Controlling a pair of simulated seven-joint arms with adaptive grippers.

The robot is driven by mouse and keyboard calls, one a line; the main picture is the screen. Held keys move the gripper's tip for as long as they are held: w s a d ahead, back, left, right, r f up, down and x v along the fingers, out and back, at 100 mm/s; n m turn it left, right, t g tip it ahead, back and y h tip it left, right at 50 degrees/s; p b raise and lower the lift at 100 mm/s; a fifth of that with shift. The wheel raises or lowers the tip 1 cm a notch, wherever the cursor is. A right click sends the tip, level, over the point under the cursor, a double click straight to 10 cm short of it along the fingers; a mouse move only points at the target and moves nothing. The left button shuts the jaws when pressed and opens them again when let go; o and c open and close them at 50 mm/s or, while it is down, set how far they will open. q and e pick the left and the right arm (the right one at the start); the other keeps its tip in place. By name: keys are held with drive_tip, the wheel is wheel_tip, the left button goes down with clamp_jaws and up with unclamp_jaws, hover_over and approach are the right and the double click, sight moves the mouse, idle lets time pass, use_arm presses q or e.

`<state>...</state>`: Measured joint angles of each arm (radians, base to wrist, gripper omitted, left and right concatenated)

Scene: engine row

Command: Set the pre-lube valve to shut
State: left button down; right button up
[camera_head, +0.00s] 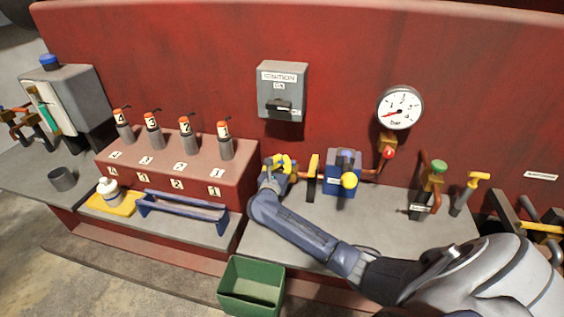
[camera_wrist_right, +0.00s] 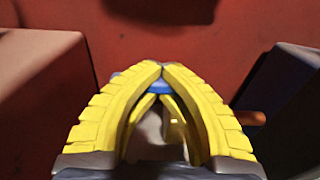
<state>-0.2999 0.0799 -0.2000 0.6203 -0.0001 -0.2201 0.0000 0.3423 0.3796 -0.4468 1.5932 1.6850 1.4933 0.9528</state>
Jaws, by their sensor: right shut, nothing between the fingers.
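My right gripper (camera_head: 281,162) reaches to the back of the grey bench, between the red cylinder block and a blue box. Its yellow fingers (camera_wrist_right: 162,68) meet at the tips with nothing held between them. In the right wrist view, a blue round part (camera_wrist_right: 152,82) shows behind the fingers, and a short copper-coloured stub (camera_wrist_right: 250,118) sticks out to their right. These may belong to the pre-lube valve, but the fingers hide most of it and I cannot tell its setting. An upright yellow piece (camera_head: 313,176) stands just right of the gripper. My left gripper is out of view.
The ignition box (camera_head: 282,92) hangs above. A green bin (camera_head: 252,288) stands below.

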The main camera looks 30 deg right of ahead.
drive_tip(key=o, duration=0.3)
drive_tip(key=shift+w+r, duration=0.15)
drive_tip(key=shift+r, duration=0.45)
drive_tip(key=o, duration=1.5)
drive_tip(key=v, duration=1)
drive_tip(key=shift+f, duration=0.45)
drive_tip(key=shift+v, duration=1.1)
drive_tip(key=shift+d+f, duration=0.1)
